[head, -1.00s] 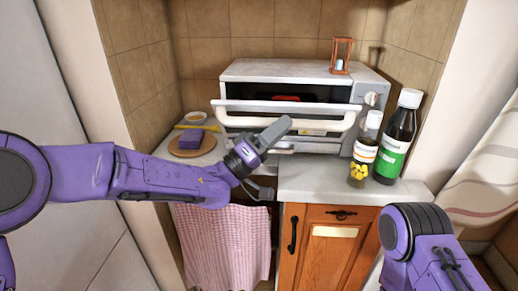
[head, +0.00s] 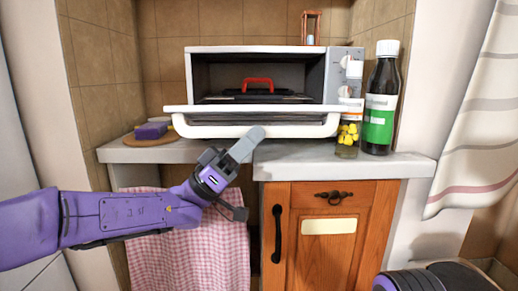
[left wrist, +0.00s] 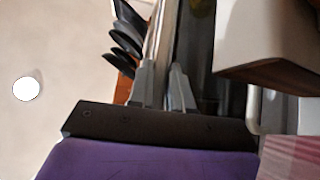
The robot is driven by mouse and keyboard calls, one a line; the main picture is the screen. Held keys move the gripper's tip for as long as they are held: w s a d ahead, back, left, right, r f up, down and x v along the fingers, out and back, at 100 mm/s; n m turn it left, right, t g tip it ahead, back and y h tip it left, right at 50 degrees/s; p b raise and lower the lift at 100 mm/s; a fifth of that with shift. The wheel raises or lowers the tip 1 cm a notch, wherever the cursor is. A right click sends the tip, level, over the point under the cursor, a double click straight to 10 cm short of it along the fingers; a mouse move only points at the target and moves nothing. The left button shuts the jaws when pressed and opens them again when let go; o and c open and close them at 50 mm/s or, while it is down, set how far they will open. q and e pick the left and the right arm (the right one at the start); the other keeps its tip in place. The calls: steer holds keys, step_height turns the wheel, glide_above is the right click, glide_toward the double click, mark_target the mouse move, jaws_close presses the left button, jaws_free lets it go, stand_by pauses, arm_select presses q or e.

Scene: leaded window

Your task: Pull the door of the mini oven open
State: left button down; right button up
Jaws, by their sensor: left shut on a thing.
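The mini oven (head: 262,49) stands on the counter with its door (head: 245,108) swung down, seen almost edge-on in the head view. A white bar handle (head: 205,131) runs along the door's front. My left gripper (head: 250,141) is at the middle of the handle, shut on it. Its fingers hide part of the handle. In the left wrist view the two gripper fingers (left wrist: 163,88) stand a little apart beside a long pale bar. A red handle (head: 257,81) shows inside the oven. My right gripper is out of view.
A yellow-filled jar (head: 347,139) and a dark bottle with a green label (head: 379,105) stand close to the oven's right. A small hourglass (head: 311,27) is on top. A purple sponge (head: 151,131) lies on a board at left. A checked towel (head: 190,240) hangs below.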

arm_select(q)
steer(key=shift+f, duration=0.3)
steer(key=c, duration=1.1)
jaws_free()
steer(key=shift+w, duration=0.1)
steer(key=b+v, duration=0.1)
steer(key=v, duration=0.9)
steer(key=shift+a+f, duration=0.15)
steer(key=shift+f, duration=0.1)
